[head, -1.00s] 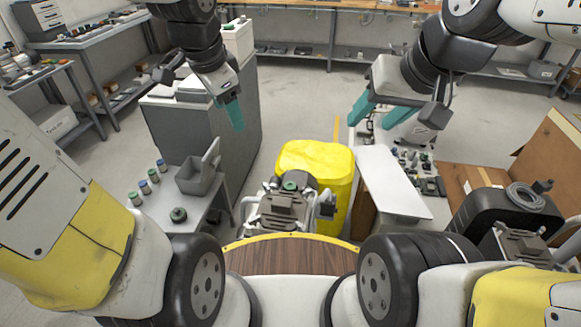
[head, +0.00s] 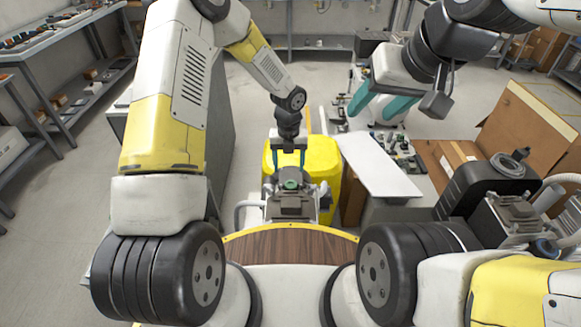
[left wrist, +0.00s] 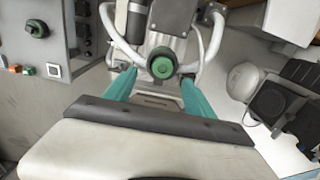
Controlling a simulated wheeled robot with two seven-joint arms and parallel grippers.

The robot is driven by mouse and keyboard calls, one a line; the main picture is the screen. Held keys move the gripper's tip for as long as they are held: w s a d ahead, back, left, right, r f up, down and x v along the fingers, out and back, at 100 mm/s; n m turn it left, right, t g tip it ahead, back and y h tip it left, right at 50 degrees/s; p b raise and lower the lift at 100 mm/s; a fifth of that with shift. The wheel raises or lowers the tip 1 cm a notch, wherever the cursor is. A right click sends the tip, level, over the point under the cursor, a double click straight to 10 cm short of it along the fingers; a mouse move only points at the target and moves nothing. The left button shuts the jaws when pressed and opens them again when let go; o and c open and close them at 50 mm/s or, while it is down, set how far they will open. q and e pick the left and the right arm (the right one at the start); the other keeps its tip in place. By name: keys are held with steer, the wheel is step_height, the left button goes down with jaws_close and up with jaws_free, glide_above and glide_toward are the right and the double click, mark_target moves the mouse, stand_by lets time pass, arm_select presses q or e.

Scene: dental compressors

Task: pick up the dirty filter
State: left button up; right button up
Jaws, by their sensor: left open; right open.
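A round, green-topped filter (head: 290,184) with a dark rim sits on top of the compressor (head: 291,207) in front of me. I cannot tell from its look whether it is dirty. My left gripper (head: 289,160) is open just above and behind it, fingers pointing down. In the left wrist view the green-topped filter (left wrist: 162,66) shows just beyond the gap between the teal fingers of my left gripper (left wrist: 158,82); contact cannot be made out. My right gripper (head: 380,105) is open and empty, raised at the right, away from the compressor.
A yellow bin (head: 323,160) stands behind the compressor. A white board (head: 377,165) and a bench with small parts (head: 400,150) are to its right. Another black compressor (head: 490,190) and open cardboard (head: 525,125) are further right.

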mark_target(291, 184)
arm_select(q)
steer(key=f, duration=0.7)
steer(key=shift+s+d+f, duration=0.2)
steer(key=shift+d+f, duration=0.1)
steer(key=shift+d, duration=0.05)
jaws_close()
